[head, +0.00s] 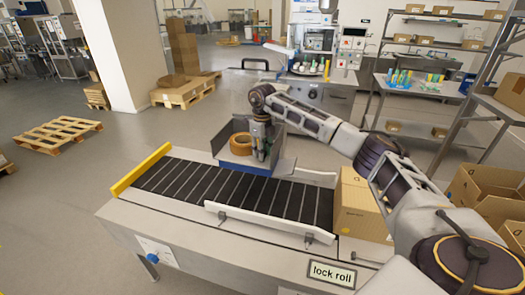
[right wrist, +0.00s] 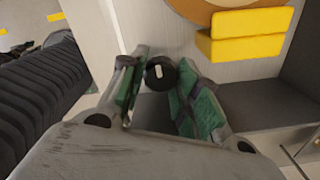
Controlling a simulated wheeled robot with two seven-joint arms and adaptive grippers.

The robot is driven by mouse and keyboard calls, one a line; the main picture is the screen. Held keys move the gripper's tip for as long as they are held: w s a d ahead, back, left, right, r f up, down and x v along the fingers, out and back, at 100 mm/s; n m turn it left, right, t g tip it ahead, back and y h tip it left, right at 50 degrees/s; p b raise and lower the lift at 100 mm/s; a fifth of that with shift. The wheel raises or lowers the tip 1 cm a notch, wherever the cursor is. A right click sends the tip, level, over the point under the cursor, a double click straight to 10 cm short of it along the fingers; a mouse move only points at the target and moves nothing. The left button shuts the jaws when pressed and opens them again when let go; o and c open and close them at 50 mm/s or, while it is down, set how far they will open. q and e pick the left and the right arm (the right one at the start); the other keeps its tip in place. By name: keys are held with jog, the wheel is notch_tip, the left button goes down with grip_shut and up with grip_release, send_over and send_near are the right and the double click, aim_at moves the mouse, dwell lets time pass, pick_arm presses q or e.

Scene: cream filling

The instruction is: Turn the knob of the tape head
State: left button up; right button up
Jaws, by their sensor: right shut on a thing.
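The tape head (head: 238,128) is a grey housing with an orange-brown tape roll (head: 240,145) and a blue base, standing across the conveyor. My right gripper (head: 264,150) reaches down at its right side. In the right wrist view, a small black round knob (right wrist: 160,73) with a white mark sits between the green-padded fingertips of my right gripper (right wrist: 160,80), which is shut on it. The knob is hidden behind the gripper in the head view. Part of the tape roll (right wrist: 195,10) and yellow blocks (right wrist: 245,34) show beyond the fingers. My left gripper is out of view.
A "lock roll" sign (head: 332,274) is on the front edge.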

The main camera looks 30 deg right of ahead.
jog(key=shift+r+m, duration=0.1)
jog(key=shift+m, duration=0.2)
jog(key=o, duration=0.7)
jog(key=shift+o, duration=0.2)
notch_tip(320, 180, up, 12)
dwell(0.6)
dwell(0.6)
